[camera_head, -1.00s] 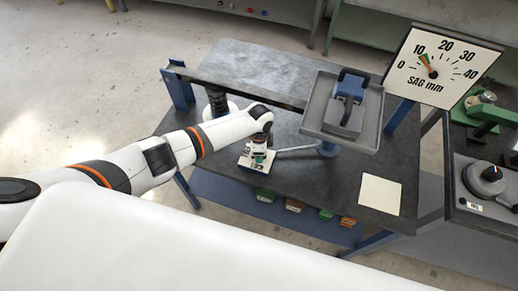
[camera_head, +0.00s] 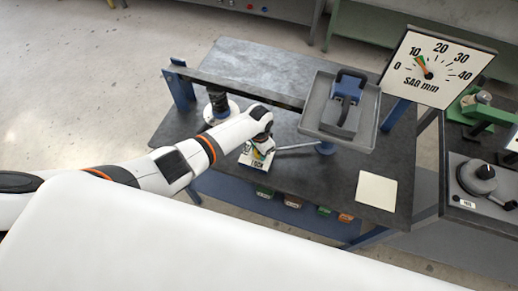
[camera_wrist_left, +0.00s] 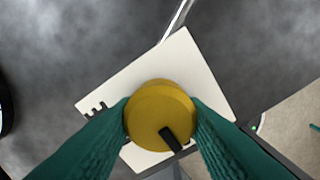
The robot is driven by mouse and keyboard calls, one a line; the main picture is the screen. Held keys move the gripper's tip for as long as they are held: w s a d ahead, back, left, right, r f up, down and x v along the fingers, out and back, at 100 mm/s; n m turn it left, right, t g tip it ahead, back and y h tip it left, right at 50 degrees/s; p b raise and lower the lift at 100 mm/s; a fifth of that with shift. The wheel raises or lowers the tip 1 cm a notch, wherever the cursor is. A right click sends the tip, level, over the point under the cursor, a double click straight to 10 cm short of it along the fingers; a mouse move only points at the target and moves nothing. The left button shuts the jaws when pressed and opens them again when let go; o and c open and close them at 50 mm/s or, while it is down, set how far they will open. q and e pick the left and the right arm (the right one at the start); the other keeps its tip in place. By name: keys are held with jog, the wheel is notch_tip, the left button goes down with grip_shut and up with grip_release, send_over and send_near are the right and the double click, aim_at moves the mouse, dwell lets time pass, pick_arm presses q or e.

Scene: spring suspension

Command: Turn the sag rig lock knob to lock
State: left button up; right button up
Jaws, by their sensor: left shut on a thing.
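The yellow lock knob (camera_wrist_left: 160,115) fills the middle of the left wrist view, with a black pointer mark near its lower right edge. It sits on a white label plate (camera_wrist_left: 185,60), which also shows in the head view (camera_head: 250,163) with the word LOCK on it. My left gripper (camera_wrist_left: 161,118) is shut on the knob, one teal finger against each side. In the head view my left gripper (camera_head: 263,150) points down over the plate and hides most of the knob. My right gripper is not in view.
A grey tray (camera_head: 312,118) with a blue-and-grey block (camera_head: 347,95) stands right of my gripper. A metal rod (camera_head: 297,147) runs from near the knob towards the tray's post. A blank pale card (camera_head: 377,191) lies front right.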

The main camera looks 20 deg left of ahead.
pick_arm(q)
jog(key=shift+w+r, duration=0.1)
dwell(0.3)
jog(key=o, duration=1)
jog(key=shift+r, duration=0.55)
notch_tip(320, 180, up, 11)
jog(key=shift+f+b, duration=0.1)
jog(key=shift+b, duration=0.5)
